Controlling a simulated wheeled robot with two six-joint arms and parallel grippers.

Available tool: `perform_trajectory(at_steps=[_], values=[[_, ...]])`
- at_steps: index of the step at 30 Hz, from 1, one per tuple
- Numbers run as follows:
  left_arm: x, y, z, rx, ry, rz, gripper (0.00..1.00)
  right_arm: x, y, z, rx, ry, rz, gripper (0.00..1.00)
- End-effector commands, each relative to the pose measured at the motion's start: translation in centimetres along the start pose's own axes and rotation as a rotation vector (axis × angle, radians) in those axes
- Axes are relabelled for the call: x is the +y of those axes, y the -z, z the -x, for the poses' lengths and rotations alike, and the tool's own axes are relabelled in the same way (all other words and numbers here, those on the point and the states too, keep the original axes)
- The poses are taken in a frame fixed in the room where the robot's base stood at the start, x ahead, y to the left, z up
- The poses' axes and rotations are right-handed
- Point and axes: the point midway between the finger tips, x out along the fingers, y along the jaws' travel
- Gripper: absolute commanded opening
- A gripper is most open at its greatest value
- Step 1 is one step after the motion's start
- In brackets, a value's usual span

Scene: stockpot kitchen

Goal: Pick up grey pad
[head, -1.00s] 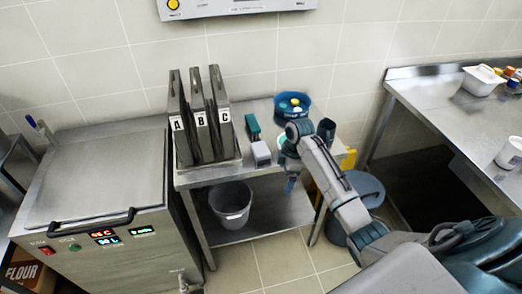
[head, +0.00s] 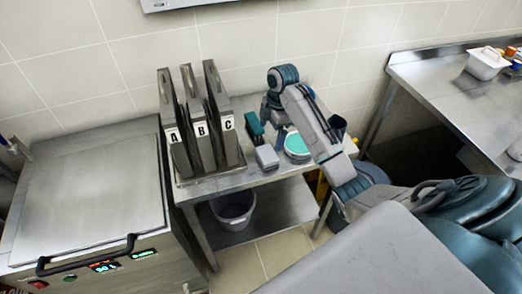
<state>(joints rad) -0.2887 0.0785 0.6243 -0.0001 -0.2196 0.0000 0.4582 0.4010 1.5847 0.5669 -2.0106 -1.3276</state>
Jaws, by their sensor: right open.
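The grey pad (head: 266,157) is a small light-grey block. It sits on the steel table, to the right of the lettered metal plates. A dark green block (head: 254,127) stands just behind it. My right gripper (head: 272,122) is open and points down above the table, behind the grey pad and close to the green block. It is apart from the pad. My right arm hides part of the table behind and to the right of it. My left gripper is not in view.
Upright plates marked A, B and C (head: 202,135) stand left of the pad. A grey bucket (head: 233,211) is on the lower shelf. A large steel cooker (head: 85,190) stands at left.

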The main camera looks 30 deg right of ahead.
Motion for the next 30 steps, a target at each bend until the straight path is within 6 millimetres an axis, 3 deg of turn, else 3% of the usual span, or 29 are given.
perform_trajectory(at_steps=[12, 17, 22, 30], values=[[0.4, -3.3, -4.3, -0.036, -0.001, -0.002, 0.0, 0.0, -0.1, -5.4, 0.001, 0.0, -0.001, 1.0], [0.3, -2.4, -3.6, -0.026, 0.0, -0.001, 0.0, 0.0, 0.1, -6.0, 0.001, 0.003, -0.002, 1.0], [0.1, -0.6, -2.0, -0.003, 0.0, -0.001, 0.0, 0.0, 0.1, -8.6, 0.001, 0.005, -0.002, 1.0], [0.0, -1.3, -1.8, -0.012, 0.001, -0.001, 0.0, 0.0, 0.0, -10.6, 0.0, 0.0, -0.001, 1.0]])
